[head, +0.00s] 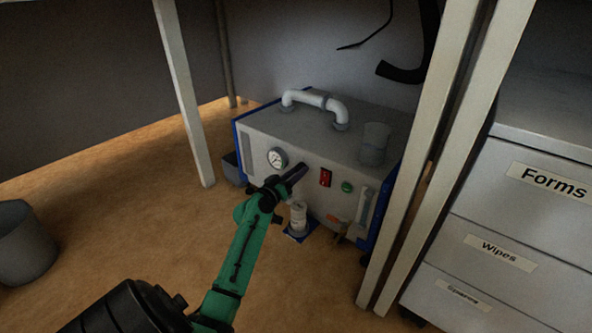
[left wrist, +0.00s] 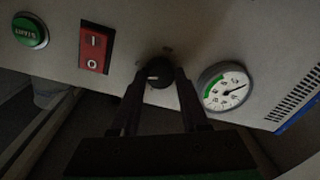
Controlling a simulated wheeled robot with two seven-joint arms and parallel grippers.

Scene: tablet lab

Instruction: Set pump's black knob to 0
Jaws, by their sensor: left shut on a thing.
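The pump (head: 300,133) is a grey box with blue edges on the floor under a bench. Its black knob (left wrist: 159,75) shows in the left wrist view, on the front panel between the red switch and the gauge, with a pale mark pointing to the picture's left. My left gripper (left wrist: 160,82) is shut on the knob, one finger on each side. In the head view my left gripper (head: 293,178) reaches the panel and hides the knob. No scale numbers around the knob are readable. My right gripper is not in view.
A round gauge (head: 277,158), a red switch (head: 325,178) and a green button (head: 347,187) are on the panel. A white bottle (head: 298,214) stands below. Bench legs (head: 184,95) flank the pump, and a drawer cabinet (head: 520,210) stands right.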

